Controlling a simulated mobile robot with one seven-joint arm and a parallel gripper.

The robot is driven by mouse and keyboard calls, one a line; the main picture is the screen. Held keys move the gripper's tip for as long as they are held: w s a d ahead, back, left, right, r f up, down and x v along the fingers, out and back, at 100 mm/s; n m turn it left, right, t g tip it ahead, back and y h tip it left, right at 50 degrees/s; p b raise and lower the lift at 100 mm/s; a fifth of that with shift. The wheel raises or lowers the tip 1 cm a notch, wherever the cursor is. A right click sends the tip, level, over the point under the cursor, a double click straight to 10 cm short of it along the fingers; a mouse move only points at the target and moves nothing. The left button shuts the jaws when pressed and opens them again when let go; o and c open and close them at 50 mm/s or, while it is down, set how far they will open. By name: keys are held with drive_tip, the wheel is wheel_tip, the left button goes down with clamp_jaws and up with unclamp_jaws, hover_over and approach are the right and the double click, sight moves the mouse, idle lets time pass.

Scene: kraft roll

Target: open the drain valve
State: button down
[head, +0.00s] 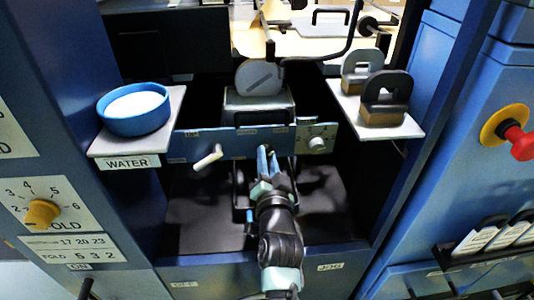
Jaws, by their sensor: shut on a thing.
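My gripper (267,150) is at the lower edge of the blue panel (224,144), right of its middle. Its narrow blue fingers are close together, shut on a small part there. The fingers hide that part, so I cannot tell its shape or whether it is the drain valve's handle. A pale lever (208,158) sticks out from the panel to the left, apart from my gripper. The small labels on the panel are too blurred to read.
A blue bowl (134,121) stands on the left shelf, marked WATER. A grey knob (317,143) is on the panel's right end. A red button (521,143) is at far right.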

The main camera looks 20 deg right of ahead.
drive_tip(key=shift+m, duration=0.6)
drive_tip(key=c, duration=0.8)
unclamp_jaws()
drive_tip(key=p+v, duration=0.5)
drive_tip(key=v, duration=0.8)
